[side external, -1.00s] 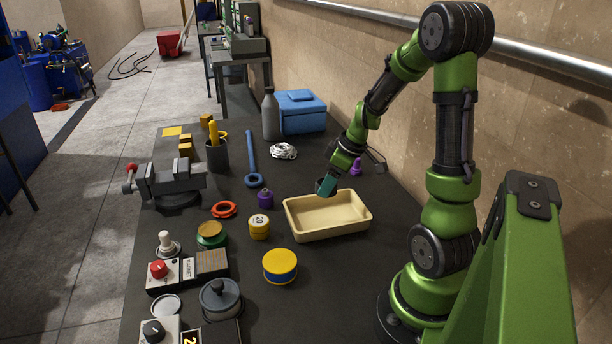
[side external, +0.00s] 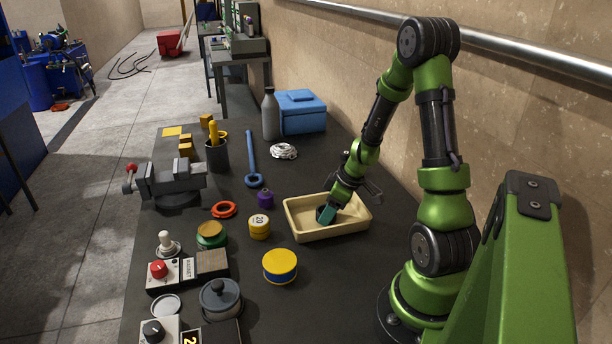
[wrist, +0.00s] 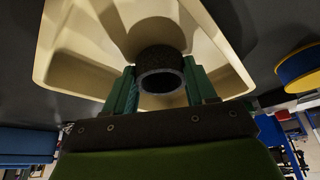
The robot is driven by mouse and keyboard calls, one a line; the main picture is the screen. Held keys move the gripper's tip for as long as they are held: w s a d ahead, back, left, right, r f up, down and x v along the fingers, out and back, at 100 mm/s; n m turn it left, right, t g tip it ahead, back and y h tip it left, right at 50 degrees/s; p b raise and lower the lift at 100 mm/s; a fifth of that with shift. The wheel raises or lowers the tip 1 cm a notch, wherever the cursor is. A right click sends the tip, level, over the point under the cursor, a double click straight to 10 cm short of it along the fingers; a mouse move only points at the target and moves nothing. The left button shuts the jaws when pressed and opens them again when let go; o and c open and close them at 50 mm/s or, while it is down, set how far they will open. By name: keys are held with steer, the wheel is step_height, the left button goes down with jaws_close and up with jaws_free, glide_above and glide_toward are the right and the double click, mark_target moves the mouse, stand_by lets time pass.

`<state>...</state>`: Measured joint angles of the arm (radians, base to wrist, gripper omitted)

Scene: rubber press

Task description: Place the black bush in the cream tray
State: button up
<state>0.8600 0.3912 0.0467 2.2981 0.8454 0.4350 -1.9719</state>
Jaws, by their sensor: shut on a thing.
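The cream tray (side external: 347,232) sits on the dark bench in front of my arm. My gripper (side external: 326,213) is down inside the tray, with its teal fingers low over the tray floor. In the wrist view my gripper (wrist: 160,88) is shut on the black bush (wrist: 157,40), a dark ring with a hollow middle. The bush lies within the outline of the tray (wrist: 75,55) there. The bush (side external: 322,215) shows only as a small dark patch in the side view. I cannot tell whether it touches the tray floor.
A yellow and blue round tin (side external: 280,266) stands in front of the tray. A white cord coil (side external: 284,151) and a blue box (side external: 302,112) lie behind.

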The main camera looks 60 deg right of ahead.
steer(key=o, duration=1)
steer(key=shift+f, duration=0.15)
steer(key=shift+s+r, duration=0.1)
steer(key=shift+r, duration=0.5)
steer(key=a+v, duration=0.1)
steer(key=v, duration=1)
steer(key=shift+s+a+r+m+t+y, duration=0.1)
steer(key=shift+a+r+m+t+y, duration=0.55)
steer(key=shift+a+r, duration=2.4)
steer(key=shift+s+a+r+m+t+h, duration=0.2)
steer(key=shift+a+r+m, duration=1)
steer(key=shift+a, duration=3.7)
steer(key=shift+a+r+m+t+y, duration=0.4)
steer(key=shift+a+r+m, duration=1.1)
steer(key=shift+a, duration=2.5)
steer(key=shift+r+n, duration=0.4)
steer(key=shift+n, duration=0.05)
